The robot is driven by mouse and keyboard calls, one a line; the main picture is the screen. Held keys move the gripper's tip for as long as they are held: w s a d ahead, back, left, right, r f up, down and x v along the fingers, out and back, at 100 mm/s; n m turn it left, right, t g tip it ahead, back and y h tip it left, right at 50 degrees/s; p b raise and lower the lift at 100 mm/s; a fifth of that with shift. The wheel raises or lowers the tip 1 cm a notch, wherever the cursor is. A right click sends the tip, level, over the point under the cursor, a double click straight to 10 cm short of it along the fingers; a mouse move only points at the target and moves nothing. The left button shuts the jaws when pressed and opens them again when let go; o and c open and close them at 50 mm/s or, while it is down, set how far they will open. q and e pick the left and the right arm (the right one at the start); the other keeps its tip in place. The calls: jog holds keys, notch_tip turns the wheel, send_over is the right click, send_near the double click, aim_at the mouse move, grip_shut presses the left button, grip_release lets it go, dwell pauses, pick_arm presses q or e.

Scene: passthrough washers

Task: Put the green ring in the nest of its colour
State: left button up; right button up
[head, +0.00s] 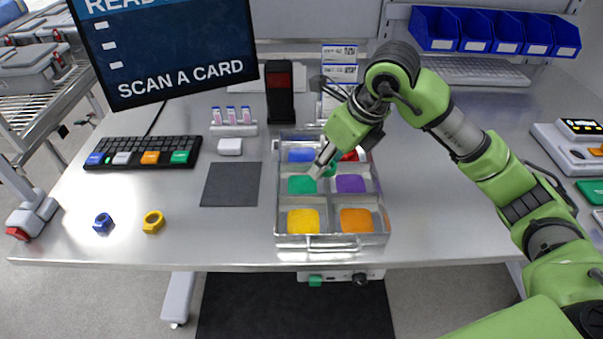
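A metal tray (283,219) with coloured nests stands in the middle of the bench. Its green nest (302,185) is in the middle row on the left, next to the purple nest (350,183). My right gripper (321,168) reaches down over the tray, near the divider between these two nests. A small green piece, seemingly the green ring (331,169), shows at its fingertips, and the gripper appears shut on it. The fingers and arm hide part of the ring, so its height above the tray is unclear. My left gripper is not in view.
Blue (301,155), red (350,156), yellow (303,221) and orange (356,220) nests fill the other compartments. A blue ring (103,222) and a yellow ring (153,222) lie on the bench at left. A dark mat (231,184) is beside the tray.

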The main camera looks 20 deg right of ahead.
jog(key=p, duration=0.2)
send_near(300, 185)
jog(key=shift+w+a+f, duration=0.45)
jog(key=shift+w+f, duration=0.05)
jog(key=shift+w+a+f, duration=0.1)
jog(key=shift+w+f, duration=0.3)
jog(key=shift+f, duration=0.1)
notch_tip(300, 185, down, 3)
jog(key=shift+w+a+f+p, duration=0.1)
jog(key=shift+w+a+p, duration=0.05)
jog(key=shift+p, duration=0.65)
jog(key=shift+f, duration=0.2)
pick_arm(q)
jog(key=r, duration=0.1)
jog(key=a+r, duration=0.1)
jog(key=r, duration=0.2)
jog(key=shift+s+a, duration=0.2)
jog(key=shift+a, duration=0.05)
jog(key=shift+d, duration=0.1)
pick_arm(e)
jog(key=shift+f, duration=0.1)
jog(key=shift+f+b, duration=0.15)
jog(key=shift+b, duration=0.15)
jog(key=o, duration=0.6)
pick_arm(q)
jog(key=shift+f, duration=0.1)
